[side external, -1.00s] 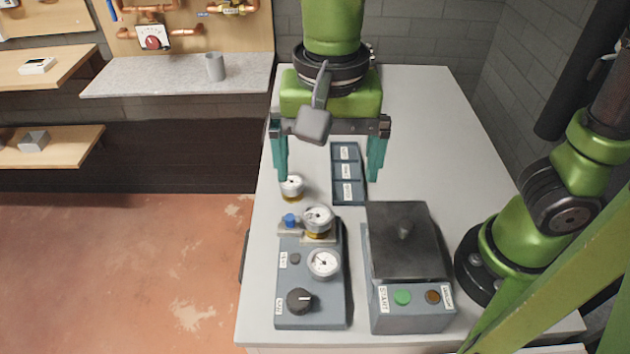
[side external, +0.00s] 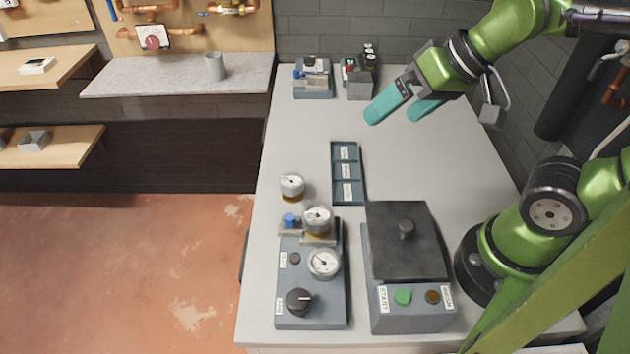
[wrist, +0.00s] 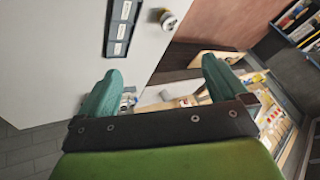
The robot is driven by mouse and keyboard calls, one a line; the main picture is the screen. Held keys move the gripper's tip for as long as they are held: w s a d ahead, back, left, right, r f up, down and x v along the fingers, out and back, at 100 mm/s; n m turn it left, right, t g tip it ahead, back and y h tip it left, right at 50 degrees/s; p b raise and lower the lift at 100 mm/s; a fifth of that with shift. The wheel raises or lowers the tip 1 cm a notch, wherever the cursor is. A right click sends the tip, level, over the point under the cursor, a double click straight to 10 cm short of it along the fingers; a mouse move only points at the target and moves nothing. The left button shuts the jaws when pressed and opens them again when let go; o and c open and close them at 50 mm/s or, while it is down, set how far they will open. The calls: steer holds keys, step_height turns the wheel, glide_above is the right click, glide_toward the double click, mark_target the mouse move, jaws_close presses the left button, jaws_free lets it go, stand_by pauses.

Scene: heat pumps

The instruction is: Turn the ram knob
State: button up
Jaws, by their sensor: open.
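A black knob (side external: 299,301) with a white pointer line sits at the front left of a grey-blue box (side external: 335,310) on the bench. The line points to the right. A small label beside it is too small to read for certain, so I cannot confirm it is the ram knob. My gripper (side external: 393,117) is open and empty, high over the back right of the bench, far from the knob. Its teal fingers point down and left. In the wrist view the open fingers (wrist: 162,68) stand apart with nothing between them, and the knob is not visible.
Another gauge (side external: 292,186) stands behind. A box with a black lid (side external: 405,242) is to the right. A labelled tray (side external: 347,173) lies mid-bench; two small devices (side external: 313,79) stand at the back.

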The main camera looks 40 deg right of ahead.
steer(key=d, duration=0.1)
steer(key=d+m+h, duration=0.1)
steer(key=d, duration=0.1)
steer(key=shift+d+m+t, duration=0.15)
steer(key=shift+m+t, duration=0.15)
steer(key=c, duration=0.5)
steer(key=shift+w+a+f+n+g+h, duration=0.2)
steer(key=shift+w+a+f+n+g, duration=0.2)
steer(key=shift+a, duration=0.2)
steer(key=shift+w+a+f+n+g+h, duration=0.2)
steer(key=shift+w+a+f+n+g, duration=0.15)
steer(key=shift+a, duration=0.2)
steer(key=shift+c, duration=0.6)
steer(key=n+g+y, duration=0.4)
steer(key=n+g, duration=0.3)
steer(key=n, duration=1.6)
glide_above(299, 298)
steer(key=d, duration=0.5)
steer(key=shift+f, duration=3.9)
steer(key=shift+t, duration=0.35)
steer(key=shift+w+x, duration=0.2)
steer(key=shift+x, duration=2.6)
steer(key=shift+w+x, duration=0.2)
steer(key=shift+x, duration=2.6)
steer(key=shift+c, duration=0.3)
steer(key=c, duration=1)
